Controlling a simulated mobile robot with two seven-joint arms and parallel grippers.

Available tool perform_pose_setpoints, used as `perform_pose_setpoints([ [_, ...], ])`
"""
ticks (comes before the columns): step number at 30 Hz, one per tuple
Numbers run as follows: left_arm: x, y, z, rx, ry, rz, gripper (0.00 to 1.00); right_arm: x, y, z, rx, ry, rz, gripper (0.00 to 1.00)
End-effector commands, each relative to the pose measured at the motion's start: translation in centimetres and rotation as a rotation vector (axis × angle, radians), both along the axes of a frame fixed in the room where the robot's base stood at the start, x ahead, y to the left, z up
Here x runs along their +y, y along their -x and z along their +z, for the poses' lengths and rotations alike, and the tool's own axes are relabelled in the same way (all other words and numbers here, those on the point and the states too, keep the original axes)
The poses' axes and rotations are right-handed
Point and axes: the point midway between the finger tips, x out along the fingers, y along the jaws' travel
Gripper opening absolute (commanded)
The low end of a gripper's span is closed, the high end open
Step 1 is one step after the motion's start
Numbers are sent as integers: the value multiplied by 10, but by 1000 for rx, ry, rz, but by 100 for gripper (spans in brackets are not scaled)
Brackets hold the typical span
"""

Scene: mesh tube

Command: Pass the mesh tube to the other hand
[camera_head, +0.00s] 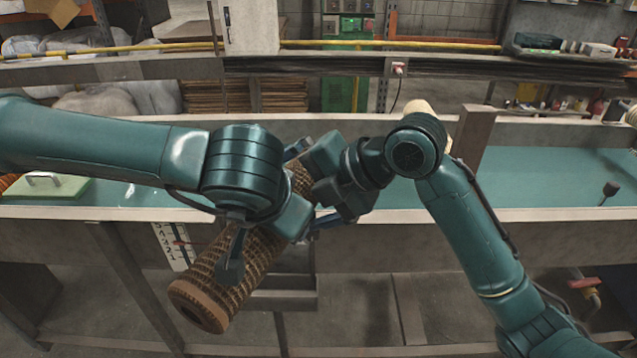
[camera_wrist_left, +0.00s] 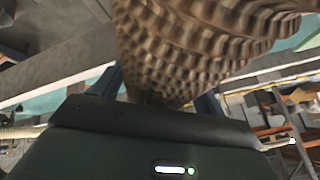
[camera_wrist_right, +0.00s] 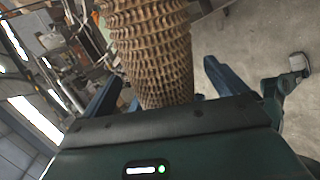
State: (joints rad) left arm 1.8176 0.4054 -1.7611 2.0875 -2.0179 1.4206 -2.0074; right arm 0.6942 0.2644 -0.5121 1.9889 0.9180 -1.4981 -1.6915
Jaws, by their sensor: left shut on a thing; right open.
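The brown mesh tube (camera_head: 235,268) is held in the air at a slant in the head view, its ringed open end towards the lower left. My left gripper (camera_head: 262,228) is shut on it around its middle. The tube also fills the space between the fingers in the left wrist view (camera_wrist_left: 180,50). My right gripper (camera_head: 311,185) is at the tube's upper part, open. In the right wrist view the tube (camera_wrist_right: 150,50) stands between the two spread blue fingers, with a clear gap on its right side. The tube's upper end is partly hidden by my grippers in the head view.
A long trough-like bench with a teal bed (camera_head: 545,175) runs behind the arms. A green board with a handle (camera_head: 45,188) lies at its left. A post (camera_head: 473,145) rises on the right.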

Motion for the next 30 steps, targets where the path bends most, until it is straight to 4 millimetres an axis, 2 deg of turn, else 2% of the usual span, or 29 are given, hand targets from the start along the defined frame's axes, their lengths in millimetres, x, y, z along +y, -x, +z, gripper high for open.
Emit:
perform_pose_setpoints([
  [11,0,0,1,-3,1,0,37,3,-2,-3,0,1,0,95],
  [30,0,0,1,-2,1,-1,37,3,-2,-3,0,0,0,43],
])
